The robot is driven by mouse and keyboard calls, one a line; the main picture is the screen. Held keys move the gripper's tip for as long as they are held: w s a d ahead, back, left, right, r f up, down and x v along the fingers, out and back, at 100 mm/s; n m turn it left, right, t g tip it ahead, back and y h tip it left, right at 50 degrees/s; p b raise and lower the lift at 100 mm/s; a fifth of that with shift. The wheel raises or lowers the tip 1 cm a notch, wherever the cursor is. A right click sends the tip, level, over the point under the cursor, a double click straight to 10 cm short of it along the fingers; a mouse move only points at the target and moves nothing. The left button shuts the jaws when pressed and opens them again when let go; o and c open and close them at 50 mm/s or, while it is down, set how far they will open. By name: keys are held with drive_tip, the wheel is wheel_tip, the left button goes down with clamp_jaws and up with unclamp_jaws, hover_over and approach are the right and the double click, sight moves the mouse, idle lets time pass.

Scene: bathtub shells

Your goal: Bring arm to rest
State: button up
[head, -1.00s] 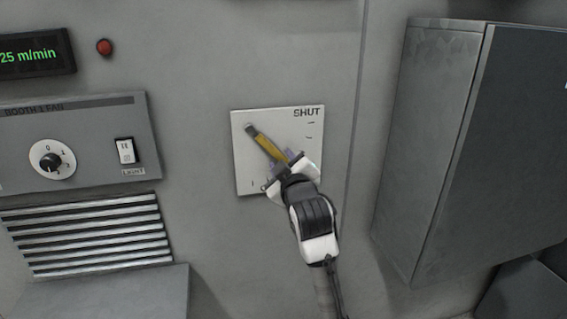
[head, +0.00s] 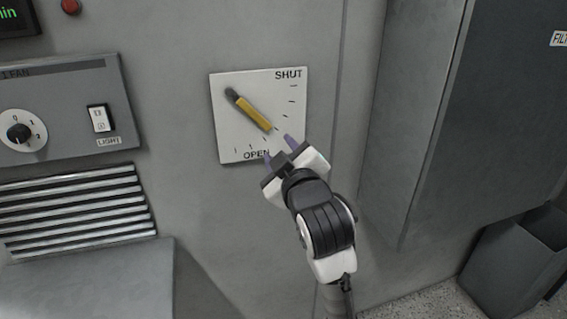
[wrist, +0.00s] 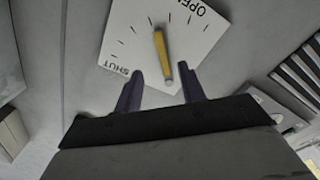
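A yellow lever (head: 252,112) is mounted on a white square plate (head: 228,140) marked SHUT at the top right and OPEN at the bottom. The lever slants from its dark pivot at upper left down to the right, pointing between the two marks. My gripper (head: 281,149) is just below and right of the lever's free end. Its two purple fingers are spread, with nothing between them. In the wrist view, the lever (wrist: 161,50) and plate (wrist: 130,40) lie ahead of the open gripper (wrist: 166,82). The lever's end looks clear of the fingers.
A fan panel (head: 70,85) with a dial and a light switch is on the wall at left, above a slatted vent (head: 75,210). A large grey cabinet (head: 415,120) juts out at right. A dark bin (head: 510,260) stands on the floor at lower right.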

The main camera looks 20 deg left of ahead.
drive_tip(key=shift+v, duration=0.85)
